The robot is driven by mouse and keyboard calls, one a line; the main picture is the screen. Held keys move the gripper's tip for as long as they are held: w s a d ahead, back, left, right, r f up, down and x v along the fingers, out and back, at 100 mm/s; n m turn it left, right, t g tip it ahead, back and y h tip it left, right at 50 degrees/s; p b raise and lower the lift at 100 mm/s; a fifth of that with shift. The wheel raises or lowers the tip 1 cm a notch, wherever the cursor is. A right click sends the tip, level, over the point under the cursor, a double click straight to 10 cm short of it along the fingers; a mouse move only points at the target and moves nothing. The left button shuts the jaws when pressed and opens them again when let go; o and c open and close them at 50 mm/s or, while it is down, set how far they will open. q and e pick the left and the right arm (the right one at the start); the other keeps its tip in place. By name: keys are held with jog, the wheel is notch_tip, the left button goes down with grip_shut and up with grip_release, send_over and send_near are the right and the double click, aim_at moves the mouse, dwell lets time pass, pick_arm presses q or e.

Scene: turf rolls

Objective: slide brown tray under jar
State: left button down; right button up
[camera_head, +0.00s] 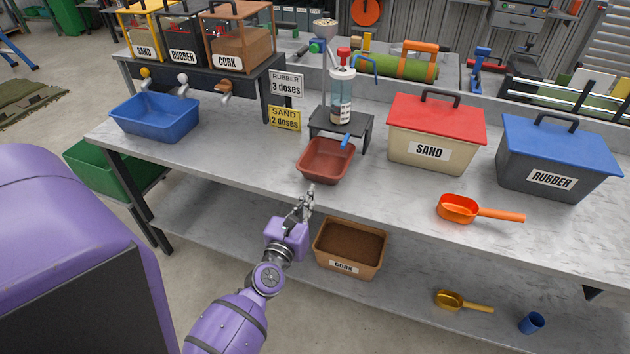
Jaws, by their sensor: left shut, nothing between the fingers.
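The brown tray (312,172) is a small open reddish-brown tub on the grey workbench, near its front edge. The jar (342,97) is a clear upright bottle with a red top and a label, standing on a low black stand (350,122). The tray sits in front of the stand, and its back edge lies close to a blue lever (347,141). Whether the tray reaches beneath the stand is hard to tell. My left gripper (309,191) is shut and empty, just in front of the tray's near side. Contact with the tray is not clear. My right gripper is not in view.
A sand bin (427,160) and a rubber bin (540,185) stand right of the stand. An orange scoop (458,209) lies in front of them. A blue tray (150,130) is at the left under the dispensers. A cork box (350,266) sits on the lower shelf.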

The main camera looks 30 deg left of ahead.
aim_at(321, 176)
pick_arm(q)
jog(key=x, duration=0.6)
jog(key=shift+w+a+p, duration=0.1)
jog(key=shift+w+p, duration=0.2)
jog(key=shift+w, duration=0.05)
jog(key=shift+b+x, duration=0.4)
jog(key=shift+x, duration=1.25)
jog(key=shift+s, duration=0.1)
